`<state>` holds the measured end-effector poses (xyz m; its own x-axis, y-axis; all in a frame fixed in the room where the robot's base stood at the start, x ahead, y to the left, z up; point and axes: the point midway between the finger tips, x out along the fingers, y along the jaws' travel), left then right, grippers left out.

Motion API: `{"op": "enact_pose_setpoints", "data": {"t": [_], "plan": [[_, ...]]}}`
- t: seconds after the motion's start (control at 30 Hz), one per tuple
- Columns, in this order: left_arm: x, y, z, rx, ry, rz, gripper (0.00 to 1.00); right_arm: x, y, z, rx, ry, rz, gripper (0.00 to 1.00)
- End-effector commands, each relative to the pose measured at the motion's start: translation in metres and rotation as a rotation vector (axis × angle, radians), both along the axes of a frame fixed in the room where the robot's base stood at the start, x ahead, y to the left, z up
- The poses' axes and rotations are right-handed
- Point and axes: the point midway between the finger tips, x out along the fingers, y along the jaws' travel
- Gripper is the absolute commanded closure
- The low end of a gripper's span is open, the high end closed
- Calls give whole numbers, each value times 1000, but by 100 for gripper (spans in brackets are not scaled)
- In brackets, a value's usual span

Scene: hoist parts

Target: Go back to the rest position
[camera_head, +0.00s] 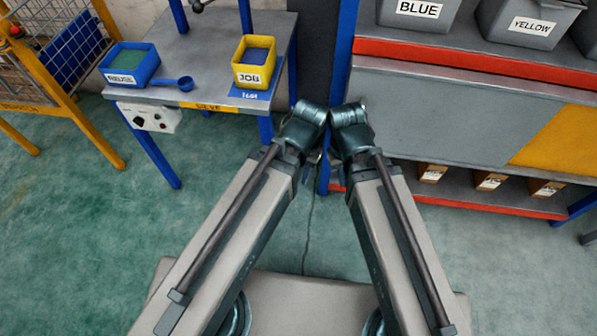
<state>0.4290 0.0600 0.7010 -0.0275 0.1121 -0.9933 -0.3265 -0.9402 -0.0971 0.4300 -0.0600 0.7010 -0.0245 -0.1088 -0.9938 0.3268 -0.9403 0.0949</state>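My two arms rise from the bottom of the head view and lean toward each other, with their dark upper joints close together near the middle. My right gripper (337,174) shows only as a small dark part below the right arm's joint, mostly hidden by the arm. My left gripper (311,170) is likewise almost all hidden behind the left arm's joint. I cannot make out the fingers of either one, nor whether they are open or shut. No held object shows at either arm.
A shelf rack (450,110) at right bears grey labelled bins (528,25). A yellow cage (75,112) stands far left. Green floor is clear at left.

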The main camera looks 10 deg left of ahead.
Motion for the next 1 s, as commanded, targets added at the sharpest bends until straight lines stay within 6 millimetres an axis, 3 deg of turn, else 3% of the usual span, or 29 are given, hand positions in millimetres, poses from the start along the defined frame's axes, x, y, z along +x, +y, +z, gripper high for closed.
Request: {"op": "enact_pose_setpoints", "data": {"t": [0.23,0.37,0.57,0.83,1.0], "plan": [[1,0,3,-2,-2,0,65,0,0,3,0,0,0,100],[1,0,17,-3,-2,0,65,0,0,17,0,0,0,100],[1,0,65,-3,-3,0,65,0,0,65,0,0,0,100],[1,0,152,-3,-3,0,65,0,0,152,0,0,-1,100],[1,0,182,-3,-3,1,65,0,0,182,0,0,-1,100]]}}
